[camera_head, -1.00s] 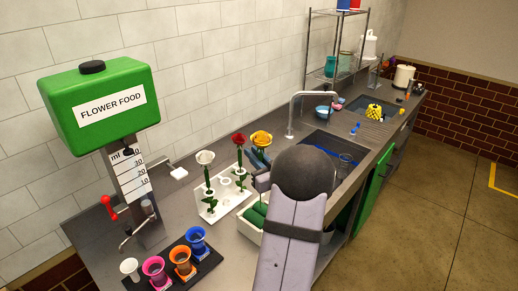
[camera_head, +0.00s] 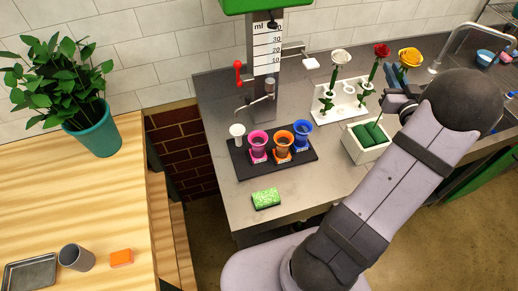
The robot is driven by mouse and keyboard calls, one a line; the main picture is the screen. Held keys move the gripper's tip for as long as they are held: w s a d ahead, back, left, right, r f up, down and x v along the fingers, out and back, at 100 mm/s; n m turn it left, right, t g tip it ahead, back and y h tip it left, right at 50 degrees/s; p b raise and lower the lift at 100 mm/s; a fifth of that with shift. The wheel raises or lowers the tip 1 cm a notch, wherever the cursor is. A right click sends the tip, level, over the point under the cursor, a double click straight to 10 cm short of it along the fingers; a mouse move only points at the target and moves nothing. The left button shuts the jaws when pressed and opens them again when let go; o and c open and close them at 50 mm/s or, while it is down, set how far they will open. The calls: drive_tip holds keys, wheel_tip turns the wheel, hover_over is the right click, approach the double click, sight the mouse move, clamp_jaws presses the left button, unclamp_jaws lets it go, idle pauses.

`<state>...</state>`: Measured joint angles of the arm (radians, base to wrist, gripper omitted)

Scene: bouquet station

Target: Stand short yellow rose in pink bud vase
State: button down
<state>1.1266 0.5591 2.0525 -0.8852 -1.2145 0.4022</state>
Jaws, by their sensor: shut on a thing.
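The yellow rose (camera_head: 410,57) stands upright at the right end of the white flower rack, its bloom above my gripper (camera_head: 402,88). My gripper is shut on the rose just below the bloom. The lower stem is hidden behind my gripper and arm, so I cannot tell whether it is still in the rack. The pink bud vase (camera_head: 258,146) stands upright on a dark tray (camera_head: 245,168), well to the left of my gripper, between a small white cup and an orange vase. No flower shows in it.
The white rack (camera_head: 347,113) also holds a white rose (camera_head: 340,57) and a red rose (camera_head: 382,50). An orange vase (camera_head: 283,148) and blue vase (camera_head: 302,135) share the tray. A planter box (camera_head: 365,153) and green sponge (camera_head: 266,199) are nearer. The flower food dispenser (camera_head: 268,60) stands behind the tray.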

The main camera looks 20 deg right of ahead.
idle(0.4)
drive_tip(key=w+a+r+n+y, duration=0.1)
drive_tip(key=w+a+n+y, duration=0.3)
drive_tip(key=a, duration=0.6)
drive_tip(key=w+a+r+n+g+y+p, duration=0.1)
drive_tip(key=w+a+n+y, duration=0.15)
drive_tip(key=a+y, duration=0.55)
drive_tip(key=w+a+r+n+y, duration=0.1)
drive_tip(key=w+a+n+y, duration=0.15)
drive_tip(key=a, duration=0.95)
drive_tip(key=s+a+n+g+y, duration=0.3)
drive_tip(key=a+n+g+y, duration=0.2)
drive_tip(key=a, duration=0.7)
drive_tip(key=shift+r, duration=0.35)
drive_tip(key=shift+f, duration=0.2)
